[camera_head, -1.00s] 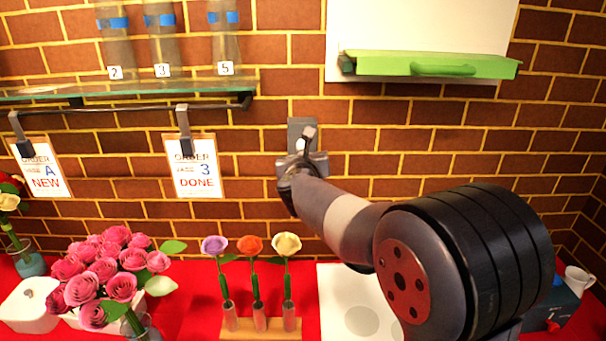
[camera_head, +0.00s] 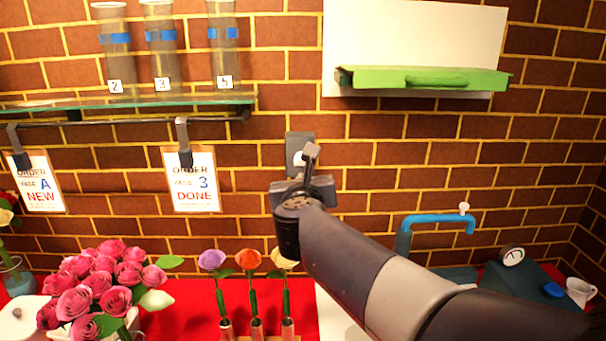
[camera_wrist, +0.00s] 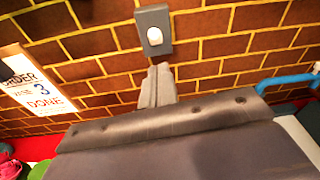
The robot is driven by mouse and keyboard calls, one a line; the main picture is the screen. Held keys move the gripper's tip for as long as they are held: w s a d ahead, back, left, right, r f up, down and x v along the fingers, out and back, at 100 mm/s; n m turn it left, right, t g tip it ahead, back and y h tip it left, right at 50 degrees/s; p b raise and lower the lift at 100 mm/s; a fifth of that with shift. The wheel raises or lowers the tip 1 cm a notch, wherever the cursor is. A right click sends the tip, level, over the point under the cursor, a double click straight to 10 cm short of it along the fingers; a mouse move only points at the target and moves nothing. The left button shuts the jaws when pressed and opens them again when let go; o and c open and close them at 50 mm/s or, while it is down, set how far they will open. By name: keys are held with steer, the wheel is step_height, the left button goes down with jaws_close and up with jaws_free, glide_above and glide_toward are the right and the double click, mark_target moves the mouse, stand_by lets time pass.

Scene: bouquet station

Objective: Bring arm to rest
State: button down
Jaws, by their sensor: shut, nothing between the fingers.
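My gripper (camera_head: 308,158) is raised in front of the brick wall, its fingers shut and empty. In the head view it overlaps a grey wall plate with a white knob (camera_head: 299,157); I cannot tell if they touch. In the wrist view the closed fingers (camera_wrist: 158,85) point up toward that plate (camera_wrist: 154,32), with a visible gap of brick between them in the picture. My arm reaches in from the lower right.
Pink roses (camera_head: 100,285) stand at lower left. A purple flower (camera_head: 212,259), an orange one (camera_head: 248,259) and a cream one stand below my gripper. A glass shelf (camera_head: 150,98) holds several vases. A green-edged board (camera_head: 425,78) and blue tap (camera_head: 440,220) are to the right.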

steer(key=s+r, duration=0.3)
steer(key=s, duration=0.2)
steer(key=shift+s+a+r+p, duration=0.15)
steer(key=shift+s+p, duration=0.2)
steer(key=shift+s, duration=0.05)
steer(key=shift+w, duration=0.1)
steer(key=w+f+b, duration=0.1)
steer(key=w+f, duration=0.3)
steer(key=w, duration=0.4)
steer(key=w+f, duration=0.5)
steer(key=w, duration=0.4)
steer(key=shift+d+f+b, duration=0.2)
steer(key=shift+d+b, duration=0.15)
steer(key=shift+d, duration=0.1)
steer(key=shift+w, duration=0.1)
